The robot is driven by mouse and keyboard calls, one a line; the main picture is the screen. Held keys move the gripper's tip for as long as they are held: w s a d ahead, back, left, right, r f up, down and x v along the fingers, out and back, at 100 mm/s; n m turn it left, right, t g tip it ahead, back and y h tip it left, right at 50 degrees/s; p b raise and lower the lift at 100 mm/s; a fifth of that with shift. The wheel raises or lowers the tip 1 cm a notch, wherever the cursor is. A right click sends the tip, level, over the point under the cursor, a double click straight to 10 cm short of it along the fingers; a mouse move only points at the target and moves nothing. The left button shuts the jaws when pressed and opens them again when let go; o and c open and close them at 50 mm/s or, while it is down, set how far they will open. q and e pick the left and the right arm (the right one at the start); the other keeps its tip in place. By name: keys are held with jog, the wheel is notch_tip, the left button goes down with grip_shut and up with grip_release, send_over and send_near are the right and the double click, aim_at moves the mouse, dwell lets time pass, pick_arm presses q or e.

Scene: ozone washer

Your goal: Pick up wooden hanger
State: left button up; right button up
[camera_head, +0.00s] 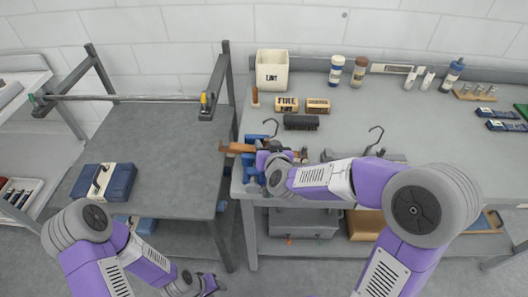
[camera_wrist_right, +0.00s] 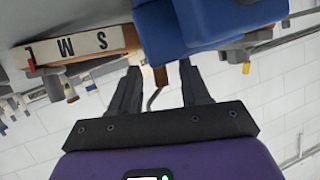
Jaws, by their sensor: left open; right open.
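A brown wooden hanger (camera_head: 235,147) lies at the left end of the grey workbench, and its left end reaches past the bench edge. A dark hook (camera_head: 271,126) rises behind it. My right gripper (camera_head: 268,152) is over the hanger, and its wrist hides part of it. In the right wrist view the right gripper (camera_wrist_right: 158,88) is open, with a thin hook and a small brown piece showing between or beyond its fingers. I cannot tell whether they touch. My left gripper (camera_head: 212,284) is low at the bottom of the head view, away from the hanger.
A blue object (camera_head: 250,175) sits at the bench's left end, beside my right gripper. A second dark hook (camera_head: 375,138) stands to the right. Wooden blocks (camera_head: 287,104) and a white bin (camera_head: 272,71) are behind. A grey table (camera_head: 160,130) at left has free room.

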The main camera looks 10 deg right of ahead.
grip_shut()
